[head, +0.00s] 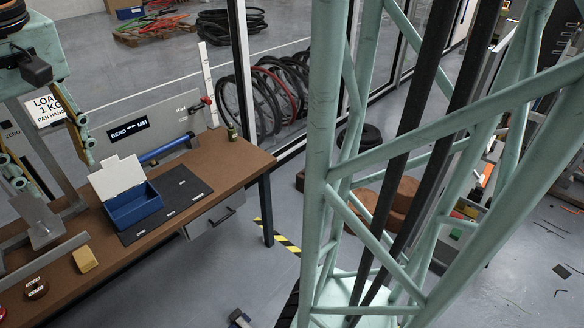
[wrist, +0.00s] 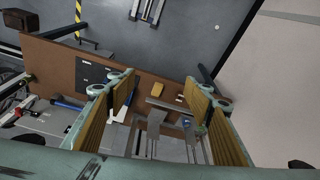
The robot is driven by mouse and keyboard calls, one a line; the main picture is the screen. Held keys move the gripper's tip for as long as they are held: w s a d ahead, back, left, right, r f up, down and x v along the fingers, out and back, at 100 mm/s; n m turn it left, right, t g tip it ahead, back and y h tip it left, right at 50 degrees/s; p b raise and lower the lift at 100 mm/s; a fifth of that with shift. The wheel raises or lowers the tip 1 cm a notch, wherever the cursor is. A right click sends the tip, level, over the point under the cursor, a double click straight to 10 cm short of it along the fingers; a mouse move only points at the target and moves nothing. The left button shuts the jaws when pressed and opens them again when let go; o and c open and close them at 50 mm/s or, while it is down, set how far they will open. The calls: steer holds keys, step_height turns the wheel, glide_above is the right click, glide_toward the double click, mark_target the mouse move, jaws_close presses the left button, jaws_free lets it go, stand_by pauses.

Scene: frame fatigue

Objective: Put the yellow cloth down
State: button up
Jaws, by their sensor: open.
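The yellow cloth (head: 84,260) looks like a small folded block. It lies on the brown workbench (head: 226,160), near the front edge at the lower left. In the wrist view the yellow cloth (wrist: 181,98) shows as a small patch beyond my fingers. My gripper (head: 55,172) is at the left of the head view, apart from the cloth and above the bench. In the wrist view my gripper (wrist: 160,82) has its two ribbed fingers wide apart. I see nothing held between them.
A grey metal stand (head: 42,222) rises near the cloth. A blue box with a white lid (head: 134,206) stands on a dark mat (head: 182,192). A bending gauge panel (head: 155,128) stands behind the bench.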

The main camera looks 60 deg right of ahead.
steer(key=s+n+t, duration=0.1)
steer(key=s, duration=2.3)
steer(key=shift+s+d+f, duration=0.2)
steer(key=shift+s, duration=0.15)
step_height(320, 180, down, 7)
steer(key=b, duration=0.7)
steer(key=shift+w+r, duration=0.1)
